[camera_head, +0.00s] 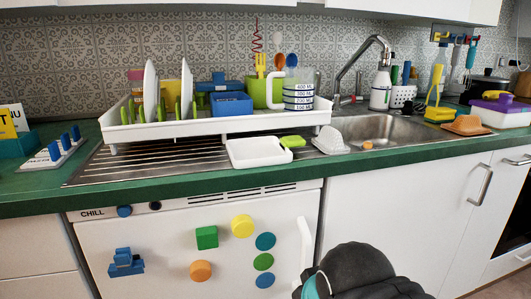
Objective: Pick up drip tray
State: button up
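A small, shallow white tray (258,152), which I take to be the drip tray, sits on the steel drainboard near the front edge of the worktop. It looks empty. A green block (293,142) is at its right back corner, and I cannot tell whether it rests on the rim or beside it. The white dish rack stands just behind the tray. My gripper does not show. Only a dark rounded part of my arm with a teal cap is in view, at the bottom right of centre, below the worktop and apart from the tray.
The dish rack (200,130) holds plates, a blue box (231,104), a green cup and a measuring jug (298,93). A ribbed whitish item (328,140) lies right of the tray, by the sink (385,130). The ribbed drainboard (150,160) is clear to the tray's left.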

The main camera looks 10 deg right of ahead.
aim_at(267, 150)
jog(key=z, duration=2.75)
jog(key=k, duration=1.2)
jog(key=u, duration=1.6)
jog(key=i, duration=0.5)
